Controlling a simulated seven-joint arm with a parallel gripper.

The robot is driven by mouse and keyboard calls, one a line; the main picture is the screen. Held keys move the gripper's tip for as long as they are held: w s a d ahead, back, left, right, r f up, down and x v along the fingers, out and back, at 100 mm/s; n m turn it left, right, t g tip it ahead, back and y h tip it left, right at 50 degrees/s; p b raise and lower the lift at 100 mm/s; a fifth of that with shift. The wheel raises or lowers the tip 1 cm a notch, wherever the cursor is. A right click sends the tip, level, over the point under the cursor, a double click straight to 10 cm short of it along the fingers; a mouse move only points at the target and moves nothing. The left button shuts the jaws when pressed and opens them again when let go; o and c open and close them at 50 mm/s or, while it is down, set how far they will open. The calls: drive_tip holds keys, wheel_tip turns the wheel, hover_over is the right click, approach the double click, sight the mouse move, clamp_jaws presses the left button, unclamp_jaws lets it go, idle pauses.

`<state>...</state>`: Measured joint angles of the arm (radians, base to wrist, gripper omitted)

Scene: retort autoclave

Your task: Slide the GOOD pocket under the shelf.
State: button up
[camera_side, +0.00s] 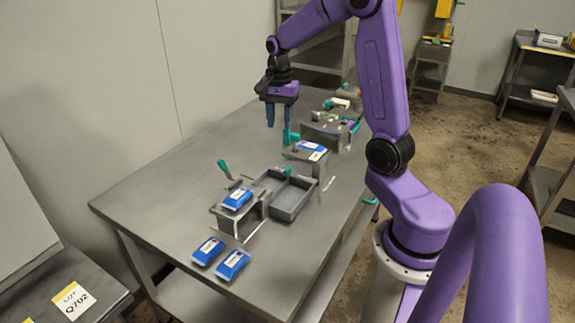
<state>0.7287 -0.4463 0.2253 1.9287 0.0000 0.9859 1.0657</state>
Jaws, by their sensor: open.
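My gripper (279,118) points down over the far half of the grey table and is open, with nothing between its fingers. Several blue pockets with white labels are in view. Two pockets, (208,251) and (233,265), lie flat at the table's near end. One pocket (237,199) lies on a small metal shelf (222,218), and one (312,147) on a stand (301,156) farther back. The labels are too small to read, so I cannot tell which pocket is GOOD. My gripper is well apart from the near pockets.
A grey divided tray (292,205) stands right of the near metal shelf. Teal handles (224,168) stick up near it. More small stands and items (331,127) crowd the far right. The table's left side (160,185) is clear.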

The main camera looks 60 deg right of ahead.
sight(287, 168)
drive_tip(key=d+m, duration=0.3)
drive_tip(key=d, duration=0.1)
wheel_tip(287, 168, down, 18)
drive_tip(key=shift+d+r, duration=0.1)
drive_tip(key=shift+d, duration=0.05)
idle(0.3)
clamp_jaws()
